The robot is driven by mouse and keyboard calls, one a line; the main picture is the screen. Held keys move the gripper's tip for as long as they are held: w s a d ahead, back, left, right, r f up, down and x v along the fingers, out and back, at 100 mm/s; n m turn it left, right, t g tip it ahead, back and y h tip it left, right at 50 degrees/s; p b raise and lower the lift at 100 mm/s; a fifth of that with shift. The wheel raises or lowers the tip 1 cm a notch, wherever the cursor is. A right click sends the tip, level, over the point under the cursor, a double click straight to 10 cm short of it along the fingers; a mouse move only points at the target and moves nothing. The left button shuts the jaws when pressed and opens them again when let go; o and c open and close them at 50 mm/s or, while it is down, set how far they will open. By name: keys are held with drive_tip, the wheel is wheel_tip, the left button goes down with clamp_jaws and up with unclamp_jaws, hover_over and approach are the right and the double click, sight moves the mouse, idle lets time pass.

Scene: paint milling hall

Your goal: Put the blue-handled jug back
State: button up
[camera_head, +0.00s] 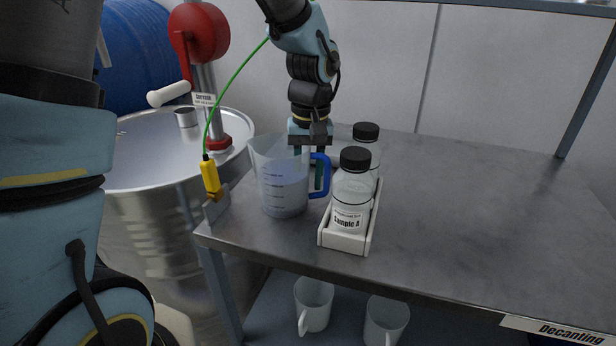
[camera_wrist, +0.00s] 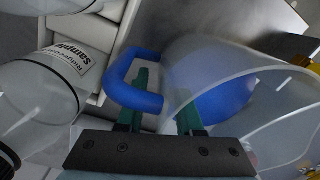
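The clear jug with a blue handle (camera_head: 283,185) stands upright on the left end of the grey table, with what looks like pale liquid inside. Its blue handle (camera_head: 326,176) points right, towards the sample bottles. My gripper (camera_head: 308,170) comes down from above at the handle side of the jug. Its green fingers are apart. In the wrist view, one finger of my gripper (camera_wrist: 162,108) is at the opening of the blue handle (camera_wrist: 115,82). The other shows at the jug's clear wall (camera_wrist: 215,60); I cannot tell whether either touches.
A white rack (camera_head: 347,241) with two black-capped bottles, the front one (camera_head: 351,192) labelled Sample, stands close right of the jug. A yellow clip on a green cable (camera_head: 211,176) hangs at the table's left edge, by a steel drum (camera_head: 150,170). The table's right side (camera_head: 480,210) is clear.

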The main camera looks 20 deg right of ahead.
drive_tip(key=shift+r, duration=0.1)
wheel_tip(320, 180, up, 12)
drive_tip(key=shift+d+b, duration=0.25)
drive_tip(key=shift+b, duration=0.05)
idle(0.6)
